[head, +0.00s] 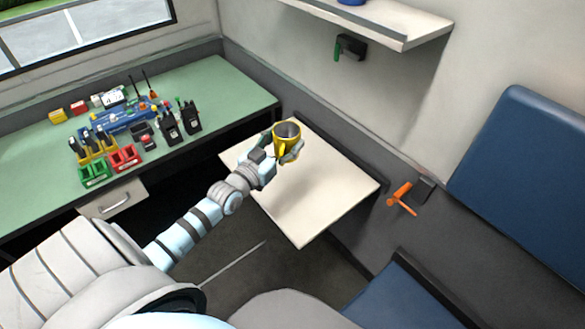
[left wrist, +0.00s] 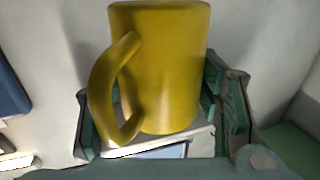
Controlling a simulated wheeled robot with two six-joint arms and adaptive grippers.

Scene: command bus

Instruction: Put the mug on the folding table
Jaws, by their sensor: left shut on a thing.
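The yellow mug (head: 286,135) is upright, with its grey inside showing from above. My left gripper (head: 287,150) is shut on it, over the back part of the folding table (head: 318,192). In the left wrist view the mug (left wrist: 170,70) fills the middle, its handle toward the left, between the green-padded fingers of the left gripper (left wrist: 160,115). The folding table is a pale, bare flat top fixed by the wall. I cannot tell whether the mug's base touches it. My right gripper is not in view.
A green desk (head: 225,85) at the left carries radios (head: 168,124), a blue rack (head: 122,117) and red and green holders. A wall shelf (head: 390,22) hangs above. An orange handle (head: 400,195) and blue seat (head: 530,165) are at the right. The table's front is clear.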

